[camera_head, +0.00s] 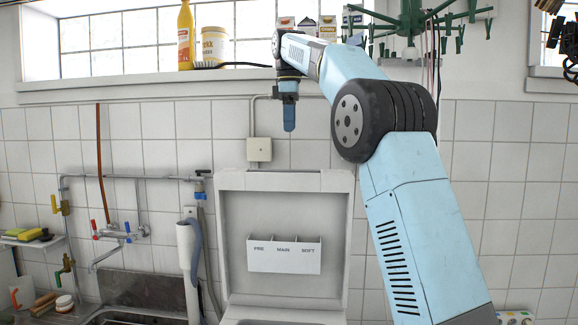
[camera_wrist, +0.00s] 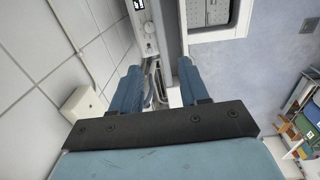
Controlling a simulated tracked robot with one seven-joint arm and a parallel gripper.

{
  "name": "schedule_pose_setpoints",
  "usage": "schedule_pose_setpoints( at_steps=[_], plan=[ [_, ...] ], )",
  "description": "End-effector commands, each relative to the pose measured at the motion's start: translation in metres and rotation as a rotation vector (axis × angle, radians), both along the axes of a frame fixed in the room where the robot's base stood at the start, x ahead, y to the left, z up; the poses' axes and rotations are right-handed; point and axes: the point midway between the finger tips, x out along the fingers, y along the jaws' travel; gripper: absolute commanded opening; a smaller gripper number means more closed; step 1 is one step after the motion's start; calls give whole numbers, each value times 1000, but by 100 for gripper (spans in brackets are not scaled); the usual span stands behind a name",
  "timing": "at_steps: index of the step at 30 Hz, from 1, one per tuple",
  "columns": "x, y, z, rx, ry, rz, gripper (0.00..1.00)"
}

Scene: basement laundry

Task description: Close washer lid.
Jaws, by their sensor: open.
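The white washer lid (camera_head: 283,240) stands raised and upright against the tiled wall in the head view. A white dispenser (camera_head: 284,255) marked PRE, MAIN and what looks like SOFT is on its inner face. The washer's top edge shows just below it; the rest is cut off by the frame. My gripper (camera_head: 289,120) hangs pointing down above the lid's top edge, apart from it in the picture. In the wrist view its two blue fingers (camera_wrist: 158,82) are spread, with no held object visible. I cannot clearly tell the lid there.
A junction box (camera_head: 258,149) is on the wall behind my gripper; it also shows in the wrist view (camera_wrist: 83,105). A grey hose and pipe (camera_head: 190,260) stand left of the lid. A yellow bottle (camera_head: 186,35) and other containers line the windowsill (camera_head: 140,82).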

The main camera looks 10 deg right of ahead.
Motion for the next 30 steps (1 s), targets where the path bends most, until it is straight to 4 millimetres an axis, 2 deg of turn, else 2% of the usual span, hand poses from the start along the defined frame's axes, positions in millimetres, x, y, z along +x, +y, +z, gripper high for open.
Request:
schedule_pose_setpoints(
  at_steps=[10,21,30],
  plan=[
    [1,-1,-44,0,1,-1,45],
    [6,-3,-103,0,1,-2,45],
    [8,-3,-124,0,-1,-2,45]
  ],
)
